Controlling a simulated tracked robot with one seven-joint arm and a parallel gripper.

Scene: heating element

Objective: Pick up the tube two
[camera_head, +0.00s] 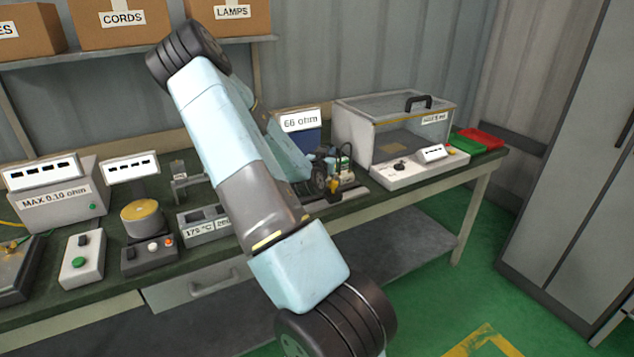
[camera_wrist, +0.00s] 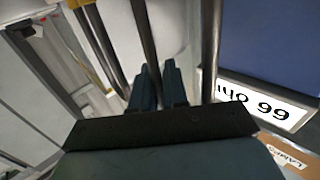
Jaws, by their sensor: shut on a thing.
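In the wrist view several grey metal tubes stand side by side. The middle one, tube two (camera_wrist: 146,38), runs down between the two dark teal fingers of my gripper (camera_wrist: 158,85), which are shut on it. Another tube (camera_wrist: 97,42) is to its left and one (camera_wrist: 209,50) to its right, both apart from the fingers. In the head view my arm reaches over the bench to the small dark apparatus in front of the "66 ohm" sign (camera_head: 300,120). My fingers and the tubes are too small and cluttered to make out there.
A clear-lidded case (camera_head: 395,130) stands to the right of the apparatus, with green and red trays (camera_head: 480,138) beyond it. A slotted "175 °C" block (camera_head: 203,225), a yellow-topped device (camera_head: 142,218) and a switch box (camera_head: 82,258) stand to the left. Shelf boxes (camera_head: 122,20) are above.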

